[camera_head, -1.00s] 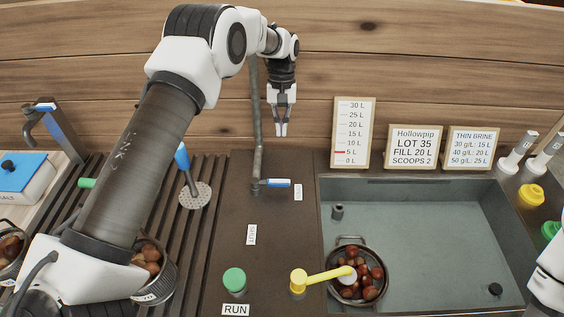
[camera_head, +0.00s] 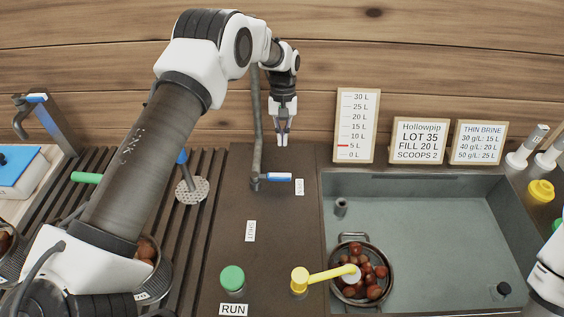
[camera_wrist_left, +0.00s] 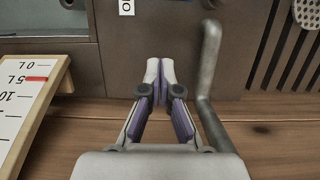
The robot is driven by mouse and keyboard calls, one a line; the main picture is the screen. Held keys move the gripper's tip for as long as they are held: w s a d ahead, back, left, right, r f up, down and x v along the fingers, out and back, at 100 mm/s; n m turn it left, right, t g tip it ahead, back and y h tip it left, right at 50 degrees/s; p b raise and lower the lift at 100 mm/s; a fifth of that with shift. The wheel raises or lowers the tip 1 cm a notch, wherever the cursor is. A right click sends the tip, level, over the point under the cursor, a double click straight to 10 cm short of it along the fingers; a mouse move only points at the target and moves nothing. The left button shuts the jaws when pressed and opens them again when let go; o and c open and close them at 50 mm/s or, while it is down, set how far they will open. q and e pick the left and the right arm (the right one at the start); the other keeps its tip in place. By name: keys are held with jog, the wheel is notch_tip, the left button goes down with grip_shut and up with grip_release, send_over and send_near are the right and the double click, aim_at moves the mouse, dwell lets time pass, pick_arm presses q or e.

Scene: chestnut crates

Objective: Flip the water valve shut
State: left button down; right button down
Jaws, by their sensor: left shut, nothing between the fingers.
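The water valve's blue lever (camera_head: 279,178) sits at the foot of a grey standpipe (camera_head: 258,120) against the wooden wall. The lever points right, towards a small white label (camera_head: 299,187) that is too small to read surely. A SHUT label (camera_head: 250,231) lies nearer the front of the counter. My left gripper (camera_head: 282,140) hangs pointing down above and behind the lever, apart from it, with its fingers closed and empty. In the left wrist view the closed fingertips (camera_wrist_left: 160,66) are beside the grey pipe (camera_wrist_left: 208,65). My right gripper is out of view.
A green RUN button (camera_head: 232,279) is at the front. Signs (camera_head: 418,141) stand behind the sink. The counter around the SHUT label is clear.

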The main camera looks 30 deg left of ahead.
aim_at(270, 177)
pick_arm(q)
jog(key=p+x, duration=0.1)
jog(key=x, duration=0.4)
jog(key=shift+s+d+f, duration=0.1)
jog(key=shift+s+f, duration=0.1)
jog(key=shift+f, duration=0.1)
jog(key=s, duration=0.1)
jog(key=s+d+p, duration=0.1)
jog(key=s+p, duration=0.1)
jog(key=shift+s+d, duration=0.25)
jog(key=shift+d, duration=0.1)
jog(key=shift+f, duration=0.1)
